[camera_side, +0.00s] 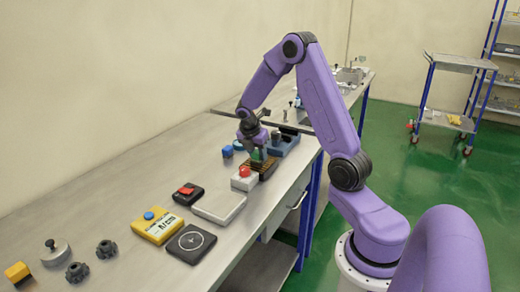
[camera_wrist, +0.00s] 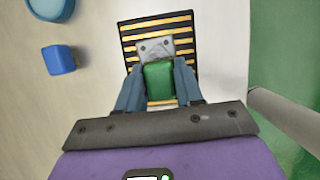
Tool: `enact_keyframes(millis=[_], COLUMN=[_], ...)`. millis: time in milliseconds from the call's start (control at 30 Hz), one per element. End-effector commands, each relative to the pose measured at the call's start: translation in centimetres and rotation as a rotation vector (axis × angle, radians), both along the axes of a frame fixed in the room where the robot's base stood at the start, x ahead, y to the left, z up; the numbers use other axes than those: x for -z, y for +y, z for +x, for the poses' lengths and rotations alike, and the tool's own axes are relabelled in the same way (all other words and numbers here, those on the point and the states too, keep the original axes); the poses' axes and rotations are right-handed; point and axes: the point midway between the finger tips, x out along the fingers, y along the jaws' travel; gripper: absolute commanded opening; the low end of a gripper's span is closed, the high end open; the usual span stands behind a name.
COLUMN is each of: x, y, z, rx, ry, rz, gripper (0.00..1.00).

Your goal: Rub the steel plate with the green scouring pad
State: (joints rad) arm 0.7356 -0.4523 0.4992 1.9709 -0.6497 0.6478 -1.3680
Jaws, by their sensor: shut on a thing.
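The green scouring pad (camera_wrist: 159,82) is a small block between the fingers of my gripper (camera_wrist: 158,75) in the wrist view. My gripper is shut on it, above a dark slatted base with yellow stripes (camera_wrist: 128,38). Whether the pad touches the base I cannot tell. A grey piece with two dark dots (camera_wrist: 154,47) shows just beyond the pad; what it belongs to is unclear. In the side view my gripper (camera_side: 258,151) is over the striped base (camera_side: 266,166). A pale, flat rectangular plate (camera_side: 218,208), which looks like the steel plate, lies nearer the camera, apart from my gripper.
A white box with a red button (camera_side: 243,180) stands close beside the base. A blue cube (camera_wrist: 58,60) and a round blue thing (camera_wrist: 50,6) lie to its left. A red-topped black box (camera_side: 184,194), yellow box (camera_side: 157,226) and black round-marked pad (camera_side: 191,243) surround the plate.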

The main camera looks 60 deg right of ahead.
Motion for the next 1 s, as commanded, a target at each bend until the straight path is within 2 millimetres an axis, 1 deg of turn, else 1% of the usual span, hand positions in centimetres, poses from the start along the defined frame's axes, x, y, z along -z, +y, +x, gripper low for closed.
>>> enact_keyframes(millis=[33,200,233,567,1000], x=[0.0,0.0,0.1,0.1,0.1], y=[0.5,1.7,1.5,-0.7,-4.7], z=[0.0,-0.2,-0.2,0.0,0.4], rx=[-0.004,-0.004,-0.002,0.002,0.003], ry=[0.002,0.002,0.001,0.0,0.001], rz=[0.001,0.0,0.0,0.001,0.001], gripper=[0.07,0.07,0.07,0.07,0.07])
